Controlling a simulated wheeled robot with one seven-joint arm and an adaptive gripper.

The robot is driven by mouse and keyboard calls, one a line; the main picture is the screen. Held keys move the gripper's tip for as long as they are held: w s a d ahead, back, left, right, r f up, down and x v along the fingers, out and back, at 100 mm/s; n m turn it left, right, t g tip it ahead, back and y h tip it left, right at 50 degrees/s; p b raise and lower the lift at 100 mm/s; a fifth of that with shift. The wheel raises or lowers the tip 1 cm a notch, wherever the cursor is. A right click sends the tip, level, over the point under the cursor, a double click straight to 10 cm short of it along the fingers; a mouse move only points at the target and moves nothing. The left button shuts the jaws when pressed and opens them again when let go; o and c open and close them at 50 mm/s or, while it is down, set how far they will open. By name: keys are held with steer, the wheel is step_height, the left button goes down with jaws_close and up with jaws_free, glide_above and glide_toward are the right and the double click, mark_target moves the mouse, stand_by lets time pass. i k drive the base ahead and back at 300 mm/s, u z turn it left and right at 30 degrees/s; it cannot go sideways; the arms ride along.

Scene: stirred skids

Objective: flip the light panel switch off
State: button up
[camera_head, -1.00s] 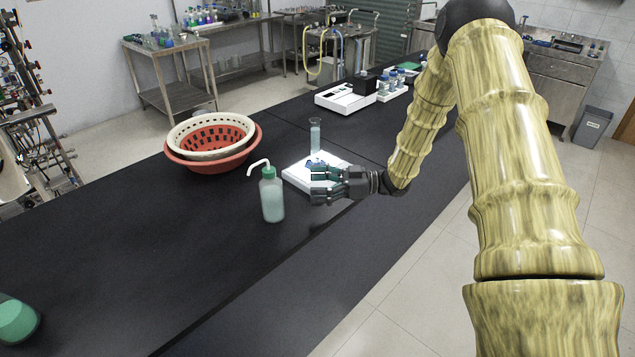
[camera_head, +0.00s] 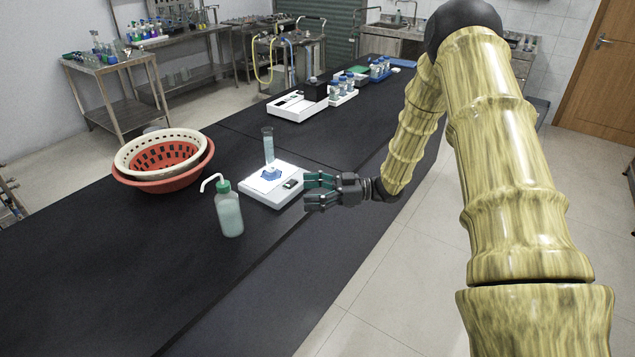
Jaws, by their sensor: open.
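I cannot make out a light panel or its switch in this view. My gripper (camera_head: 309,192) is open and empty, its dark fingers pointing left. The device has a small dark display and a blue item lying on top.
The black bench (camera_head: 100,262) holds a wash bottle (camera_head: 229,213), a clear cylinder (camera_head: 268,146), and red (camera_head: 163,185) and cream baskets (camera_head: 124,163). Farther back stand another white device (camera_head: 290,108) and bottle racks. A wooden door (camera_head: 598,85) is at right. Floor right of the bench is clear.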

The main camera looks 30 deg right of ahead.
mark_target(290, 184)
steer(key=z, duration=0.7)
